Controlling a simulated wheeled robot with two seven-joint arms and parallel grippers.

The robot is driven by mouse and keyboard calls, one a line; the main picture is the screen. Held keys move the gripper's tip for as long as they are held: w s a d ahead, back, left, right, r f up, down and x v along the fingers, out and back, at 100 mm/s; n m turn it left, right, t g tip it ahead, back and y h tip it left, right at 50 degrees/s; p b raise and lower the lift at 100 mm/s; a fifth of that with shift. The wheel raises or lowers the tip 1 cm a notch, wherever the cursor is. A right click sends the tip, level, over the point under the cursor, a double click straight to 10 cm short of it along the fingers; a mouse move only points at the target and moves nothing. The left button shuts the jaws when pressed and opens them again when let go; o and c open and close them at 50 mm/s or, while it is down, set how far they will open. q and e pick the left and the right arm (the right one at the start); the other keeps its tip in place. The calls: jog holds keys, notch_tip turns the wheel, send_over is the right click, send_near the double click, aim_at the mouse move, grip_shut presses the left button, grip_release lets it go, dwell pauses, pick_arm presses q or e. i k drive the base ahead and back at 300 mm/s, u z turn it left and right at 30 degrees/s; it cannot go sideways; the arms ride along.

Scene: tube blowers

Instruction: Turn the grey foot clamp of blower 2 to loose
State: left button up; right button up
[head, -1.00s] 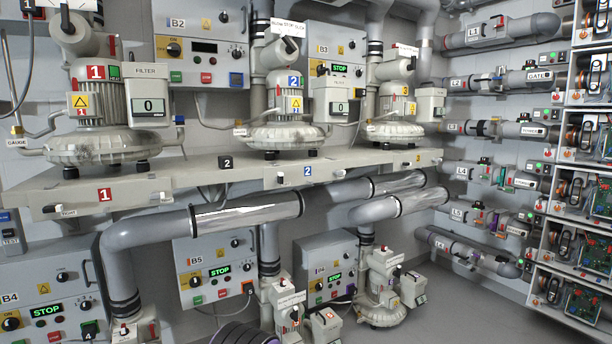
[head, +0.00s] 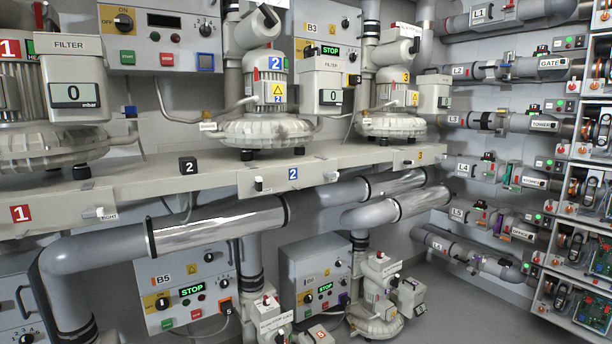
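Blower 2 (head: 265,128), a beige ribbed blower with a blue 2 label, stands on the shelf in the middle of the head view. Dark feet (head: 247,155) show under its base. A small pale grey fitting (head: 260,184) with a dark part sits on the shelf's front edge below it, left of the blue 2 plate (head: 293,174). It may be the foot clamp; its setting is too small to read. Another small pale fitting (head: 332,174) is right of the plate. Neither of my grippers is in view.
The long shelf (head: 225,184) also carries blower 1 (head: 50,145) at the left and blower 3 (head: 392,122) at the right. A black block marked 2 (head: 188,166) is on the shelf edge. Large shiny pipes (head: 215,228) run just below. Floor at the lower right is clear.

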aim_at(284, 178)
jog(key=z, duration=0.45)
jog(key=i, duration=0.85)
jog(key=z, duration=0.8)
